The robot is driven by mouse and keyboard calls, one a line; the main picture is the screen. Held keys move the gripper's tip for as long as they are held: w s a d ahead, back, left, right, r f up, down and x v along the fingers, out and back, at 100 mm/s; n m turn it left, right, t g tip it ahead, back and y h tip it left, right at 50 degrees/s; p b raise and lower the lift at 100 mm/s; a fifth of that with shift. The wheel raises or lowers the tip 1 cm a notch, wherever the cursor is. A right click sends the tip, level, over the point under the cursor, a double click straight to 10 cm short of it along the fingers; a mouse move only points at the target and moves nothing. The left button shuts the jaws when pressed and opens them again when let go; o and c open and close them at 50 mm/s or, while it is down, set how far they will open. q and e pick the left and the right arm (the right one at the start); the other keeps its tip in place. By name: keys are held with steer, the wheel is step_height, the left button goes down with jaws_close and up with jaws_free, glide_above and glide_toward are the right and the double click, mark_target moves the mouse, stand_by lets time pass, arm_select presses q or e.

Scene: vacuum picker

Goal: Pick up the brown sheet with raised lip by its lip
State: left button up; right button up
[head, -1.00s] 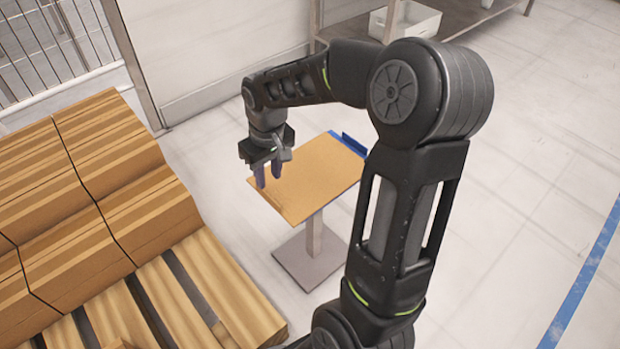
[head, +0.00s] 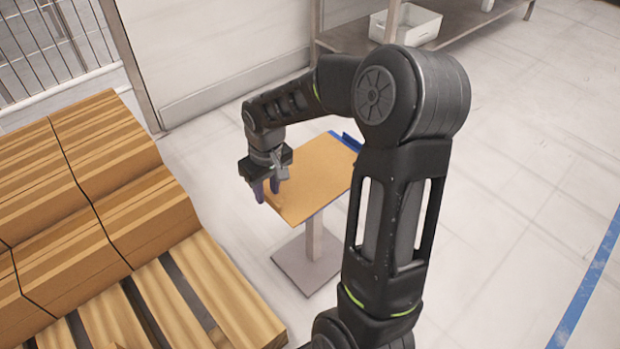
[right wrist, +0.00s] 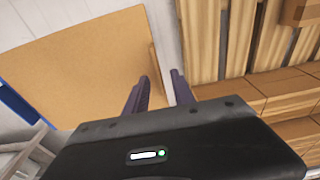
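The brown sheet (head: 318,172) lies flat on a small pedestal stand in the head view. Its raised lip (right wrist: 156,66) runs along the sheet's edge nearest the pallet in the right wrist view. My right gripper (head: 266,191) is at that edge, fingers pointing down. In the right wrist view the gripper (right wrist: 159,77) is open, with one finger on the sheet side of the lip's line and the other beyond the edge. I cannot tell whether either finger touches the lip. In the head view the gripper partly hides this edge. My left gripper is not in view.
A blue strip (head: 349,142) stands at the sheet's far edge. A pallet (head: 222,290) with stacked brown sheets (head: 85,190) is close by on the left. A shelf with a white bin (head: 405,24) stands behind. Floor to the right is clear.

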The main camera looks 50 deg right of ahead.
steer(key=shift+w+f, duration=0.1)
steer(key=shift+f, duration=0.7)
jaws_close()
stand_by(1.2)
